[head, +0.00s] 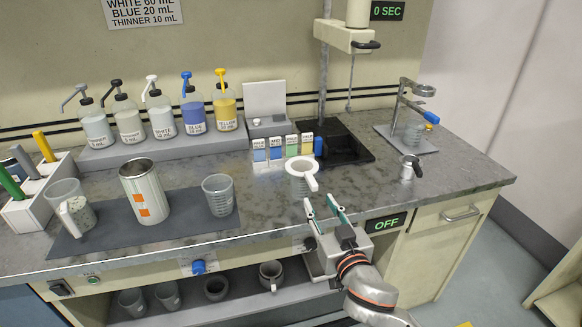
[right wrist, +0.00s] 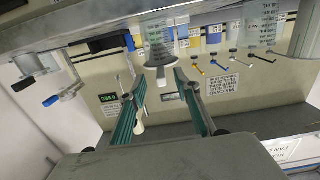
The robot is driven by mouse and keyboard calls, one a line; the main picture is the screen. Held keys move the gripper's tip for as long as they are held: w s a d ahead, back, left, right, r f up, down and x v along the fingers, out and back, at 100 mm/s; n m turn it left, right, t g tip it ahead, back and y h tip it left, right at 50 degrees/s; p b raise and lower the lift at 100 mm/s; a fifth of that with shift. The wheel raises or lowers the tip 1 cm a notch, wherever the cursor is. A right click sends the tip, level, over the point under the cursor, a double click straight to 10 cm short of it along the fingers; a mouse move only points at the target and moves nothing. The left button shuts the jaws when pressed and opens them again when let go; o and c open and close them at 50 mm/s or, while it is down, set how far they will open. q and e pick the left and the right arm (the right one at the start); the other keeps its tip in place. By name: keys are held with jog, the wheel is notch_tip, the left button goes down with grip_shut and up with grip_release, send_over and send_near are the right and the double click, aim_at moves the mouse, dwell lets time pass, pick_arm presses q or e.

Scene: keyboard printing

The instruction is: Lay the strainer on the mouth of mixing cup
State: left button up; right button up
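The strainer (head: 313,183) is a white ring with a short handle. It appears to rest on the mouth of a clear cup (head: 298,190) on the counter, with its handle pointing toward my right gripper. The right wrist view, which is upside down, shows this cup (right wrist: 157,42) with the white strainer (right wrist: 160,62) at its mouth. My right gripper (head: 323,206) is open and empty, in front of the cup and apart from it. In the right wrist view its green fingers (right wrist: 156,80) stand to either side of the strainer handle. My left gripper is out of view.
Pump bottles line the back. A stand (head: 400,108) is at right. Small coloured boxes sit behind the strainer.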

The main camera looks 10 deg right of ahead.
aim_at(311, 181)
jog(key=shift+w+a+r, duration=0.2)
jog(key=shift+w+r, duration=0.4)
jog(key=shift+r, duration=0.3)
jog(key=shift+w, duration=0.35)
jog(key=shift+w+f+p, duration=0.2)
jog(key=shift+w+p, duration=0.3)
jog(key=shift+w, duration=2.95)
grip_shut()
